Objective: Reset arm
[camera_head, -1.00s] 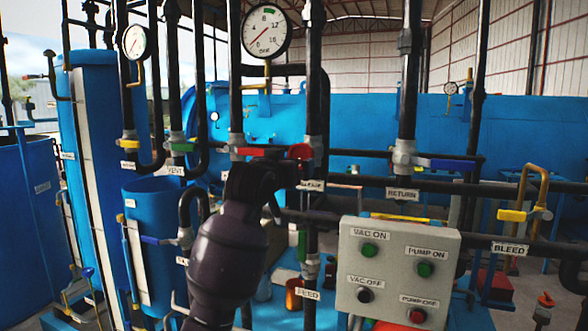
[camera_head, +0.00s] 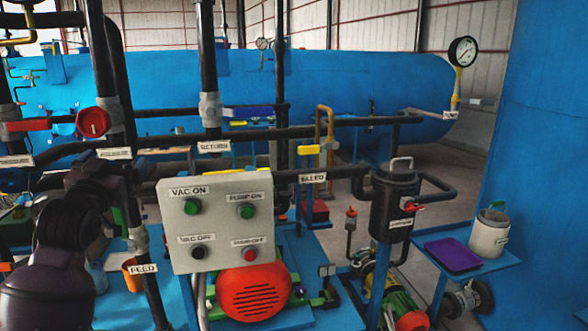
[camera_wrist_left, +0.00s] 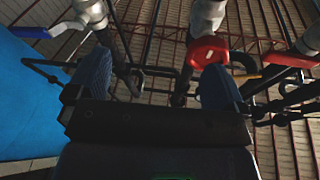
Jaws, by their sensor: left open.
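My left arm comes in at the lower left of the head view, with my left gripper (camera_head: 108,172) at its far end, partly hidden among the dark pipes. In the wrist view, the left gripper (camera_wrist_left: 155,82) is open, its two blue-padded fingers apart with nothing held between them. A red valve handle (camera_wrist_left: 208,50) shows just beyond the right finger in that view; I cannot tell whether they touch. In the head view, a round red knob (camera_head: 93,122) sits on a pipe above the gripper. My right gripper is not in view.
The grey button box (camera_head: 222,220) stands right of my left arm. Vertical and horizontal pipes (camera_head: 208,60) crowd the area around it. A black canister (camera_head: 394,205) and a blue shelf with a purple tray (camera_head: 453,254) and grey pot (camera_head: 489,234) are at right.

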